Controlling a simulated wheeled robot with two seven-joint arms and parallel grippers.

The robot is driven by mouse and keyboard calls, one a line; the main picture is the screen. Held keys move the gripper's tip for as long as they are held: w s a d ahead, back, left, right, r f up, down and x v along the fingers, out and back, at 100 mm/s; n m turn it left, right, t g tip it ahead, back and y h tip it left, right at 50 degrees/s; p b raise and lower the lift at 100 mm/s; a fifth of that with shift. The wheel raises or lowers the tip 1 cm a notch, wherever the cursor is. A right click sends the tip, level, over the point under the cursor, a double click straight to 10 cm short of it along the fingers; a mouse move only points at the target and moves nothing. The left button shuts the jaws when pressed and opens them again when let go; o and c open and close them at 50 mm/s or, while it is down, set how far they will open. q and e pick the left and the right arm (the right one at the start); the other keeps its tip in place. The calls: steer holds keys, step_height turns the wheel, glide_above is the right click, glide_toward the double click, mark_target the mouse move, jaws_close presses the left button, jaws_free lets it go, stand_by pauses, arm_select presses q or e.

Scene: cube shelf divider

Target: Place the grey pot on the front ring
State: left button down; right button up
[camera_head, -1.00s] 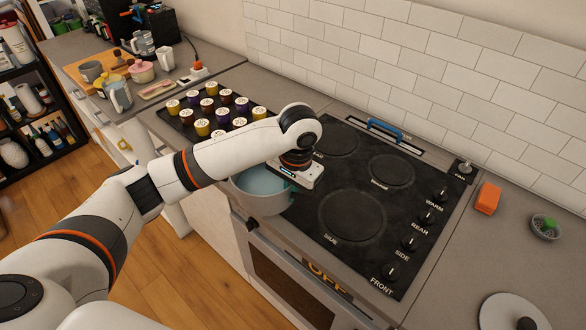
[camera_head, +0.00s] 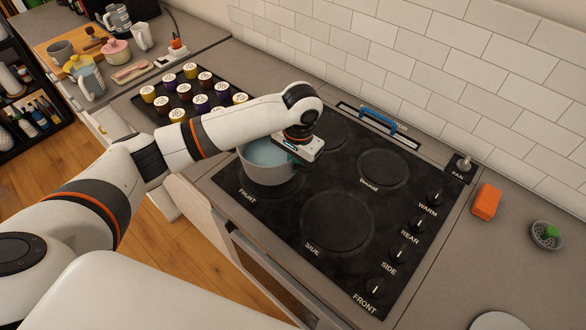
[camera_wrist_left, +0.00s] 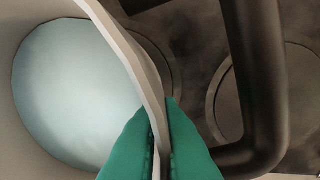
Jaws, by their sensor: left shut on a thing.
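The grey pot (camera_head: 266,172) with a pale blue inside is over the front ring (camera_head: 250,192) at the left of the black cooktop, beside the "FRONT" label. The pot hides most of that ring. It looks upright; I cannot tell whether its base touches the glass. My left gripper (camera_head: 297,164) is at the pot's right side, shut on its wall. In the left wrist view, its green fingertips (camera_wrist_left: 160,150) pinch the pot's rim (camera_wrist_left: 130,50), with a dark handle (camera_wrist_left: 258,90) just to the right. My right gripper is not in view.
The side ring (camera_head: 337,220) and warm ring (camera_head: 383,168) are bare. Knobs (camera_head: 397,253) line the cooktop's right edge. A tray of capped jars (camera_head: 165,103) stands left of the cooktop. A blue-handled item (camera_head: 379,118) lies along the back edge. An orange block (camera_head: 487,201) is at right.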

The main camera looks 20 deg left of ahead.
arm_select(q)
step_height(320, 180, down, 3)
steer(key=shift+w+r+p, duration=0.1)
steer(key=shift+w+p, duration=0.05)
steer(key=shift+p, duration=0.2)
steer(key=shift+f, duration=0.45)
steer(key=c, duration=2)
jaws_free()
steer(key=shift+f, duration=0.2)
steer(key=o, duration=0.4)
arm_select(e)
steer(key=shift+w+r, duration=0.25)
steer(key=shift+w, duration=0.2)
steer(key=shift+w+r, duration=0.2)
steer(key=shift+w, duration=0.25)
